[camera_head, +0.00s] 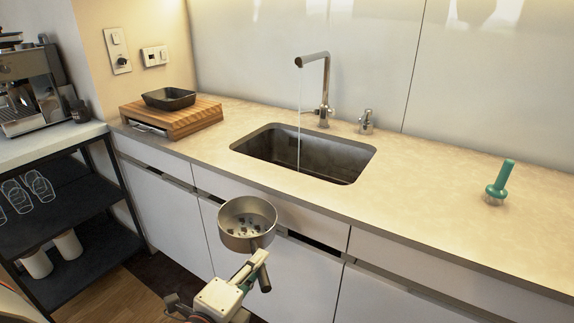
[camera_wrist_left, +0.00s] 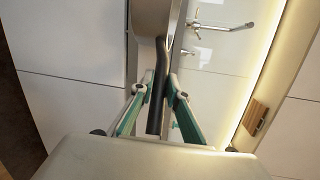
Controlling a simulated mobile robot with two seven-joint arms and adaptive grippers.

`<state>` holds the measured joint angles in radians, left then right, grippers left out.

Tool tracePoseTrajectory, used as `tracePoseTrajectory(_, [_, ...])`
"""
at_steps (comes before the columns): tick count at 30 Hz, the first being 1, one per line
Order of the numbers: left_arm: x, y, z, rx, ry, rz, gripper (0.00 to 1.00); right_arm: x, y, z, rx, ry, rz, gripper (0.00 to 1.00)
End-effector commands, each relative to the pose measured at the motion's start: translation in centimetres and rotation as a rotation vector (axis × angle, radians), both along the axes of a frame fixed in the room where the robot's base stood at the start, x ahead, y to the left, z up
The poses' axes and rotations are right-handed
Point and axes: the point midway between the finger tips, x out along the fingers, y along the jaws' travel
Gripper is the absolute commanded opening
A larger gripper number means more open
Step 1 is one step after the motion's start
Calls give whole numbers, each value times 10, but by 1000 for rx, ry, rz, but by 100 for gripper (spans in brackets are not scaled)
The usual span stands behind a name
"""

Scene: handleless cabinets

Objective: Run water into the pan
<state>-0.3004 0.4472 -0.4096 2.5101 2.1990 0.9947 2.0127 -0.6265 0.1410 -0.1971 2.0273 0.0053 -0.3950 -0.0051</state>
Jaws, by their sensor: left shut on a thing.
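My left gripper (camera_head: 254,268) is shut on the dark handle of the metal pan (camera_head: 234,238). The handle (camera_wrist_left: 157,85) also shows between the fingers in the left wrist view (camera_wrist_left: 158,92). The pan is held in front of the cabinet fronts, short of the counter's front edge. Several small dark bits or spots show inside it. The faucet (camera_head: 325,85) stands behind the sink (camera_head: 300,150), its spout pointing left. A thin stream of water (camera_head: 299,105) falls from the spout into the sink, apart from the pan. My right gripper is not in view.
A wooden board (camera_head: 190,121) with a black dish (camera_head: 169,98) sits left of the sink. A green-handled tool (camera_head: 499,182) stands on the right counter. A coffee machine (camera_head: 32,88) is at the far left. The counter right of the sink is mostly clear.

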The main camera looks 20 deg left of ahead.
Motion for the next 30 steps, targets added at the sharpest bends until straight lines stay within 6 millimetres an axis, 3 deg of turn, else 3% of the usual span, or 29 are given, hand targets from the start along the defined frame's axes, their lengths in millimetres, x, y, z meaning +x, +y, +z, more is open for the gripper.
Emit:
tracePoseTrajectory(14, [1, 1, 2, 3, -5, 0, 0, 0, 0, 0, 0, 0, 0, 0])
tracePoseTrajectory(30, [35, 42, 1, 6, -4, -1, 0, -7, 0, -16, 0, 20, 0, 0])
